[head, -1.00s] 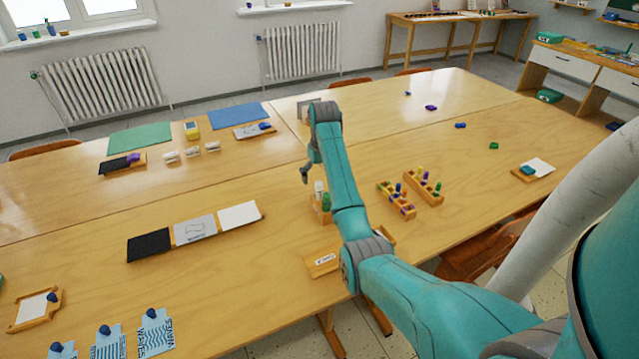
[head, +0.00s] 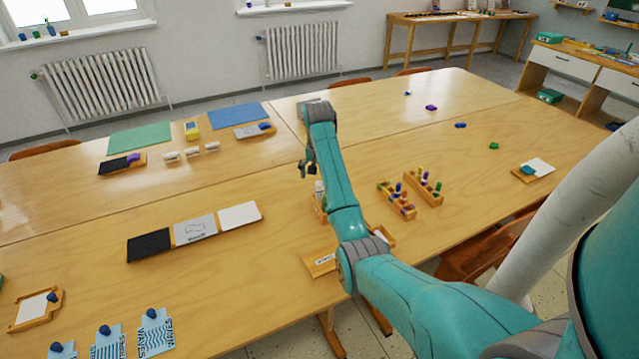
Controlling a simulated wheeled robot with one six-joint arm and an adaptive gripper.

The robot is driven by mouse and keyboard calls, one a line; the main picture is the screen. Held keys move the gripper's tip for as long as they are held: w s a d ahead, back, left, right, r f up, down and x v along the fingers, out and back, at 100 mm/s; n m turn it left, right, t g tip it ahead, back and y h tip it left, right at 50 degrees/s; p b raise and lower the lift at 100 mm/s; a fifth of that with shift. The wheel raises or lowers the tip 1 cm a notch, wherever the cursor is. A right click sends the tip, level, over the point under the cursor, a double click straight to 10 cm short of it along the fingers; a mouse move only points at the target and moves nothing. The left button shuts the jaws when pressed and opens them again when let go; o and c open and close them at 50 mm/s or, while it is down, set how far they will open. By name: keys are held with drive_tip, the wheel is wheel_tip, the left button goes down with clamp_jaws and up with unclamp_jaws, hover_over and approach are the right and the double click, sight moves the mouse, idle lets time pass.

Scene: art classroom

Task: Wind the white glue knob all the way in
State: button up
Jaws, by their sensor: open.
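A small wooden holder (head: 320,211) stands near the middle of the table, partly covered by my forearm. A white-topped item (head: 319,187), which looks like the white glue knob, sticks up from it. How far in the knob is wound is too small to tell. My gripper (head: 308,173) is dark, open and empty. It hangs just above and slightly left of the white top, with a small gap showing. The green item beside the white one is mostly hidden behind my arm.
Two wooden racks (head: 397,201) with coloured sticks stand right of my arm. A labelled wooden block (head: 320,262) lies in front. Black, grey and white tiles (head: 195,229) lie to the left. The table between tiles and holder is clear.

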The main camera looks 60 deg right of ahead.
drive_tip(key=shift+f, duration=1.2)
idle(0.4)
drive_tip(key=c, duration=1.6)
drive_tip(key=shift+o, duration=0.2)
